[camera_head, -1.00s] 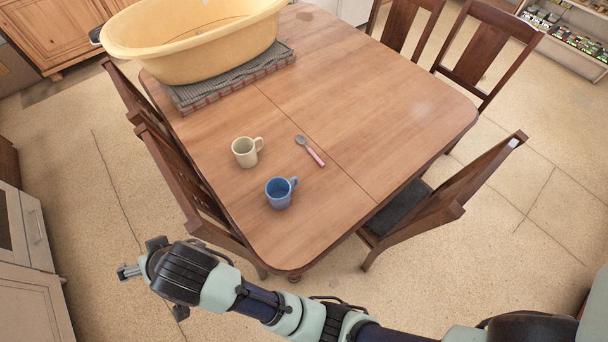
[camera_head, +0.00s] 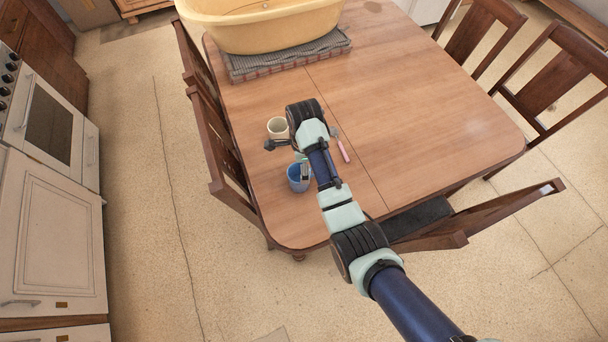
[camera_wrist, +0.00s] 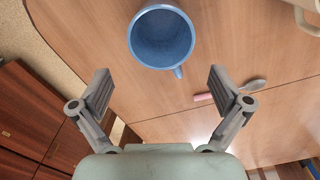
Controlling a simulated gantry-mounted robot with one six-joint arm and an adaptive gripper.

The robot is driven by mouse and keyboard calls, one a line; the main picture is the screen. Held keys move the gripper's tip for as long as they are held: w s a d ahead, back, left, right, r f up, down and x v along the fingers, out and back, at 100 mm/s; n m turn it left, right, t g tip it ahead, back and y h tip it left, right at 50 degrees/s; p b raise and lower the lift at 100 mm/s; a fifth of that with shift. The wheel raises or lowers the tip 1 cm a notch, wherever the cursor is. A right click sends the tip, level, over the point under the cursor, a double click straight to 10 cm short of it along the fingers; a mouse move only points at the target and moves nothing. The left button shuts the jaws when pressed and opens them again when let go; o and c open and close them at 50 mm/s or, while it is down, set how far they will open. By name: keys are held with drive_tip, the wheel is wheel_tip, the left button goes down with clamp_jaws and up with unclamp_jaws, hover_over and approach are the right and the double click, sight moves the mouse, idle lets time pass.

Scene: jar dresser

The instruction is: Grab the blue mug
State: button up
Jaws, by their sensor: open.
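The blue mug (camera_head: 298,178) stands upright on the wooden table, near its front left corner. My arm partly covers it in the head view. In the wrist view the blue mug (camera_wrist: 161,37) is seen from above, empty, with its handle pointing down and slightly right. My gripper (camera_wrist: 161,84) is open and empty, its two fingers apart. The mug lies beyond the fingertips, roughly centred between them, and is not held. In the head view my gripper (camera_head: 288,158) hangs over the table just behind the mug.
A cream mug (camera_head: 277,128) stands close behind the blue one. A pink-handled spoon (camera_head: 343,150) lies to the right. A yellow tub (camera_head: 262,30) sits on a folded cloth (camera_head: 290,62) at the back. Chairs surround the table (camera_head: 430,110); its right half is clear.

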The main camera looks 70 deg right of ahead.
drive_tip(key=f+b, duration=0.1)
drive_tip(key=f, duration=0.3)
drive_tip(key=f+b, duration=0.2)
drive_tip(key=f, duration=0.2)
drive_tip(key=shift+w, duration=0.2)
drive_tip(key=shift+r, duration=0.1)
drive_tip(key=c, duration=1.4)
drive_tip(key=shift+r, duration=0.1)
wheel_tip(320, 180, up, 20)
drive_tip(key=p, duration=1)
